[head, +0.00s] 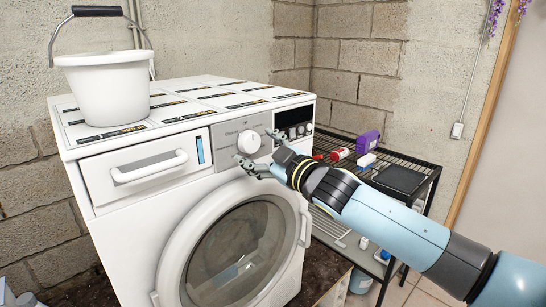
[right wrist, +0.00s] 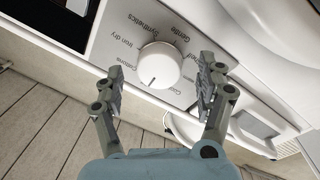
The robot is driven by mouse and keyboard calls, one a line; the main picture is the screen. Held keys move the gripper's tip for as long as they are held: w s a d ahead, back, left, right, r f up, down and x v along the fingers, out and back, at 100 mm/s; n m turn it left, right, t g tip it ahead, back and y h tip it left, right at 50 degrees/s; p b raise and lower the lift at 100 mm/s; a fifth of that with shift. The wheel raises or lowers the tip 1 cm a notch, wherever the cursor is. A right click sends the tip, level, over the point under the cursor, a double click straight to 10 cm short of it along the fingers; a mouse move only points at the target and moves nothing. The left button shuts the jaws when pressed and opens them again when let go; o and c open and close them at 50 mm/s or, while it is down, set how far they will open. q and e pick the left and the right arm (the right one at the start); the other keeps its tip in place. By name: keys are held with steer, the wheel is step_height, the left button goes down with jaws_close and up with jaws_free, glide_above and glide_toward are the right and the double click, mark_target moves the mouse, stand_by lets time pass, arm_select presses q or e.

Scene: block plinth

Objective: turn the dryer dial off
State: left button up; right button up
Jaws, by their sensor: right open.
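The white dryer (head: 130,215) stands against the block wall, its front turned towards me. Its round white dial (head: 249,141) sits on the grey panel at the top of the front. My right gripper (head: 258,152) is open in front of the dial, coming in from the right. No finger visibly touches the dial. My left gripper is not in view.
A white bucket (head: 105,90) with a raised handle stands on top of the dryer. The round door (head: 235,250) is below the dial and looks closed. A black wire rack (head: 415,175) with a purple box (head: 368,142) stands to the right, behind my right arm.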

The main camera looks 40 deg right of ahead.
steer(key=shift+s, duration=2.8)
steer(key=shift+f, duration=0.1)
